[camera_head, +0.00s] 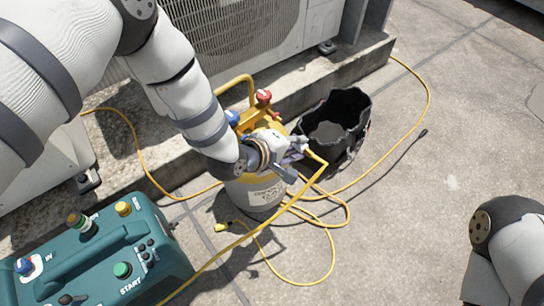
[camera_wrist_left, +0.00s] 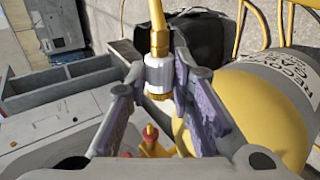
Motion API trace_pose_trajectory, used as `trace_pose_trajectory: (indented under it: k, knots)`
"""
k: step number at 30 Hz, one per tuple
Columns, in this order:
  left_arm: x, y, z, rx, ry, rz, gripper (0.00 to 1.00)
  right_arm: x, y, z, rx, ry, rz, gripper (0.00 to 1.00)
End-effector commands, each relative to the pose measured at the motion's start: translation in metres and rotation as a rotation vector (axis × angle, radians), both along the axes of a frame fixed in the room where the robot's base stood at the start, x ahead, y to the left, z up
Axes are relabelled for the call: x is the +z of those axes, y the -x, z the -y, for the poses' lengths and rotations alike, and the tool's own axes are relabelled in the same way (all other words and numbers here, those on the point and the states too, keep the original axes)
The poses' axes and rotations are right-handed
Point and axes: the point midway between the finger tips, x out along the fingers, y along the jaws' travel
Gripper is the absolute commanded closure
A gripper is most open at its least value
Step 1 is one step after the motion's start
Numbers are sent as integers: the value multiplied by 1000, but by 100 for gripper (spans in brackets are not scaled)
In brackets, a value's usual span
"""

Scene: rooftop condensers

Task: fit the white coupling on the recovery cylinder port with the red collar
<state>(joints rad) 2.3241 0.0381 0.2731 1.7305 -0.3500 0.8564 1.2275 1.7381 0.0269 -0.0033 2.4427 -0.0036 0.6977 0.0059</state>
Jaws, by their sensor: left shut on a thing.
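The recovery cylinder (camera_head: 262,193) stands upright on the concrete, with a yellow top and a pale labelled body. A red knob (camera_head: 263,97) and a blue knob (camera_head: 232,117) show at its top. My left gripper (camera_head: 296,150) is over the cylinder's right side. In the left wrist view its purple-padded fingers (camera_wrist_left: 165,90) are shut on the white coupling (camera_wrist_left: 159,72), which has brass ends and a yellow hose above. A brass fitting with red parts (camera_wrist_left: 150,134) shows beyond, apart from the coupling in the picture. Which port has the red collar is unclear. My right gripper is out of view.
A black open bucket (camera_head: 345,125) stands right behind the cylinder. A teal recovery machine (camera_head: 110,250) is at lower left. Yellow hose (camera_head: 325,225) loops over the floor, with a loose yellow end (camera_head: 222,227). Condensers (camera_head: 235,30) stand behind.

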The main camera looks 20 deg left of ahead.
Motion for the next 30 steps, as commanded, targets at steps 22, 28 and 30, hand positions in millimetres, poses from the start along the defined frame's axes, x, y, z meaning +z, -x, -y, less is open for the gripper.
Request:
trace_pose_trajectory:
  k: [22, 28, 30]
  knots:
    - [2, -37, -29, 12, 59, 91, 100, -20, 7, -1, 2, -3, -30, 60]
    - [3, -38, -30, 11, 59, 92, 100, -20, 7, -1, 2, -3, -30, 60]
    - [3, -38, -30, 11, 59, 92, 100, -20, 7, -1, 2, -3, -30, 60]
